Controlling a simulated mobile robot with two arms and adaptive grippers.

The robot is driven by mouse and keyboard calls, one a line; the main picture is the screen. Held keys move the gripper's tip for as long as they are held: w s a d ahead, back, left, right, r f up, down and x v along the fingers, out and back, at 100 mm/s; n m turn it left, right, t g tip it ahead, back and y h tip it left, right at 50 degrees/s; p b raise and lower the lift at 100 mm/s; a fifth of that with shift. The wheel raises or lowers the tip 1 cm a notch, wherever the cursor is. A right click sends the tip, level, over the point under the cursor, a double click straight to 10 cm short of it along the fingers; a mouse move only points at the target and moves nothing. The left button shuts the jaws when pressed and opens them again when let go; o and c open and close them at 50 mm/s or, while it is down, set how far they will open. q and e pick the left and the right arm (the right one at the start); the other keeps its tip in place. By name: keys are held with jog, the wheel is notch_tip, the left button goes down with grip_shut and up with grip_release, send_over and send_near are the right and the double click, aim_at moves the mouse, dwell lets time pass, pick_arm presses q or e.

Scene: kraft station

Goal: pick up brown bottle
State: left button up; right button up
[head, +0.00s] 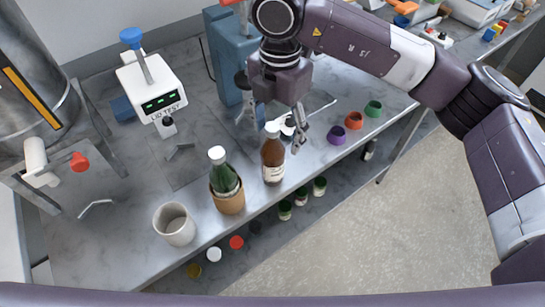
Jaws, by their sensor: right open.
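The brown bottle (272,160) has a white cap and a pale label. It stands upright on the grey bench, near its front edge. My right gripper (297,134) comes down from above, just behind and to the right of the bottle's cap. Its fingers are open and hold nothing. Whether a finger touches the bottle cannot be told from this view. My left gripper is not in the view.
A green bottle (222,174) in a tan cup (229,203) stands left of the brown bottle, with a grey mug (174,224) farther left. Purple (337,135), orange (354,120) and green (373,109) rings lie to the right. A lid tester (152,88) stands behind.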

aim_at(273, 149)
jog(key=f+p, duration=0.2)
jog(key=f, duration=0.1)
jog(key=a+f+p, duration=0.1)
jog(key=f, duration=0.1)
jog(key=shift+s+f, duration=0.2)
jog(key=shift+f, duration=0.45)
jog(key=shift+c, duration=0.5)
jog(key=shift+w+r, duration=0.1)
grip_shut()
